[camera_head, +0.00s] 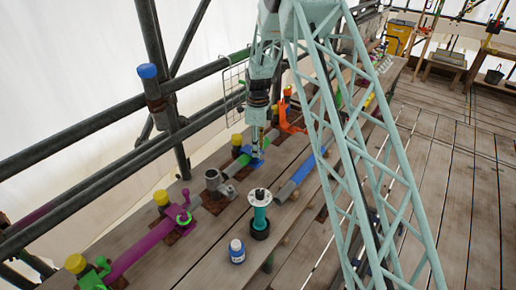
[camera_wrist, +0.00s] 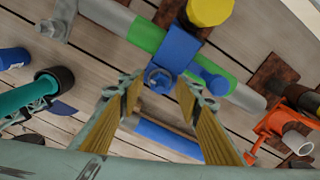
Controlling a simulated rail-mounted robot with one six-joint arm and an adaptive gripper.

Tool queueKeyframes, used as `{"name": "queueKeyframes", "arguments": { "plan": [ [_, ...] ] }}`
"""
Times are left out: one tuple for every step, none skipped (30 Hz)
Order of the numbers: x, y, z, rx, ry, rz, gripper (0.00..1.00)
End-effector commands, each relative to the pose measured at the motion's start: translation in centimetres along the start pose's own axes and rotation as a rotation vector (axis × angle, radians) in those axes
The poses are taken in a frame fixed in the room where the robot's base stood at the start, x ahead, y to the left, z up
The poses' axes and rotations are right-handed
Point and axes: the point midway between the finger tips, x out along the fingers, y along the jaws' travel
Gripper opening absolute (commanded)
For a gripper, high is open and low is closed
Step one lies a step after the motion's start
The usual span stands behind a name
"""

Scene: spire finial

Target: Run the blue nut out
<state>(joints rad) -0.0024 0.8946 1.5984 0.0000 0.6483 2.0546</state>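The blue nut (camera_wrist: 157,79) is a small round blue piece with a ring-like end, at the near end of a blue clamp (camera_wrist: 180,46) in the wrist view. The clamp sits around a grey tube with a green band (camera_wrist: 147,34). My gripper (camera_wrist: 159,88) is open, one yellow-padded finger on each side of the nut in the picture. I cannot tell whether either finger touches it. In the head view my gripper (camera_head: 257,152) points down just over the blue clamp (camera_head: 254,163), and the nut is too small or hidden there.
A yellow cap (camera_wrist: 210,10) stands close behind the clamp. An orange clamp (camera_wrist: 284,124) is to the right and a teal cylinder (camera_wrist: 30,98) to the left. A blue bar (camera_wrist: 168,138) lies below.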

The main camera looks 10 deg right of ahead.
Motion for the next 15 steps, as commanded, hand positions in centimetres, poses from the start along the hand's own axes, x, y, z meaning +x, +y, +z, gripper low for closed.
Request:
{"name": "queueKeyframes", "arguments": {
  "plan": [
    [0.0,0.0,0.0,0.0,0.0,0.0,0.32],
    [0.0,0.0,0.0,0.0,0.0,0.0,0.32],
    [0.0,0.01,0.0,0.0,0.0,0.0,0.32],
    [0.0,0.01,0.0,0.0,0.0,0.0,0.3],
    [0.0,0.01,0.0,0.0,0.0,0.0,0.27],
    [0.0,0.01,0.0,0.0,0.0,0.0,0.23],
    [0.0,0.01,0.0,0.0,0.0,0.0,0.21],
    [-0.01,0.0,0.0,0.0,0.0,0.0,0.18],
    [-0.01,0.01,0.0,0.0,0.0,0.0,0.14],
    [-0.01,0.01,0.0,0.0,0.0,0.0,0.12],
    [-0.01,0.01,0.0,0.0,0.0,0.0,0.09],
    [-0.01,0.01,0.0,0.0,0.0,0.0,0.07],
    [-0.01,0.01,0.0,0.0,0.0,0.0,0.07],
    [-0.01,0.01,0.0,0.0,0.0,0.0,0.07],
    [0.0,0.01,0.0,-0.001,0.0,0.0,0.07]
  ]
}}
